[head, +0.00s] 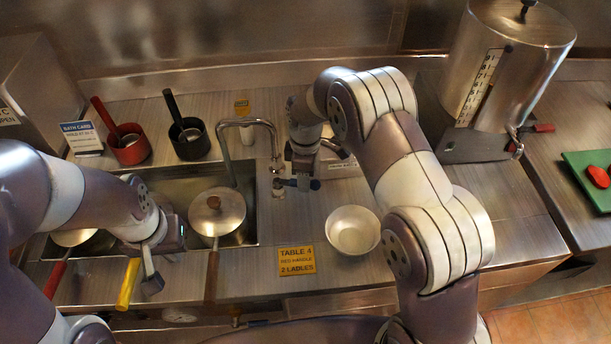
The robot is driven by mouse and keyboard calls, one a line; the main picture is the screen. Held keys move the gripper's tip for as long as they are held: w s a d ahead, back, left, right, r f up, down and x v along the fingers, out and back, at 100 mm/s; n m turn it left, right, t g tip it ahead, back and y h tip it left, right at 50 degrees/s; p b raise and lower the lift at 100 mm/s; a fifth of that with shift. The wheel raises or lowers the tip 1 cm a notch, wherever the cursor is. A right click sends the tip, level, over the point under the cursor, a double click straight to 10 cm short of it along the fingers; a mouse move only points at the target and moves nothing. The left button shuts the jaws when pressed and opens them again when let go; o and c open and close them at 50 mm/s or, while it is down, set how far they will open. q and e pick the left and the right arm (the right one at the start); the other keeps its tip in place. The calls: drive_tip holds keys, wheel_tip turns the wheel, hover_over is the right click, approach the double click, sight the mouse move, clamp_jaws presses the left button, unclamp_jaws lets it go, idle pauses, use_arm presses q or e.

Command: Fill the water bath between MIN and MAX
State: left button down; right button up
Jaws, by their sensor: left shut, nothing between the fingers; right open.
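The water bath (250,203) is a sunken steel basin at the left of the counter. Its water level and MIN and MAX marks cannot be made out. A curved steel faucet (246,123) arches over its right part. A small tap valve with a dark blue lever (315,184) stands right of the bath. My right gripper (303,178) is open, pointing down right at the valve; whether it touches the lever is unclear. My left gripper (151,280) is shut and empty at the bath's front edge, beside a yellow handle (128,284).
A lidded pan (217,211) with a brown handle sits in the bath; a red-handled pan (74,237) is left of it. A white bowl (353,231) and yellow "TABLE 4" card (297,261) are at right. Red (130,150) and black (189,145) ladle pots stand behind.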

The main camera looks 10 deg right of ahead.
wheel_tip(320, 180, up, 7)
drive_tip(key=shift+f+b, duration=0.1)
drive_tip(key=shift+b, duration=0.65)
wheel_tip(320, 180, up, 5)
drive_tip(key=p, duration=0.3)
drive_tip(key=shift+d, duration=0.1)
drive_tip(key=shift+f, duration=0.1)
idle(1.8)
drive_tip(key=s+d+m, duration=0.4)
drive_tip(key=s+m, duration=0.3)
drive_tip(key=s, duration=0.3)
drive_tip(key=s+d+f+m+t+b, duration=0.1)
drive_tip(key=s+d+m, duration=0.3)
drive_tip(key=s+m, duration=0.3)
drive_tip(key=s, duration=0.3)
drive_tip(key=shift+s+d+f, duration=0.2)
drive_tip(key=shift+s+f, duration=0.05)
drive_tip(key=shift+s, duration=0.1)
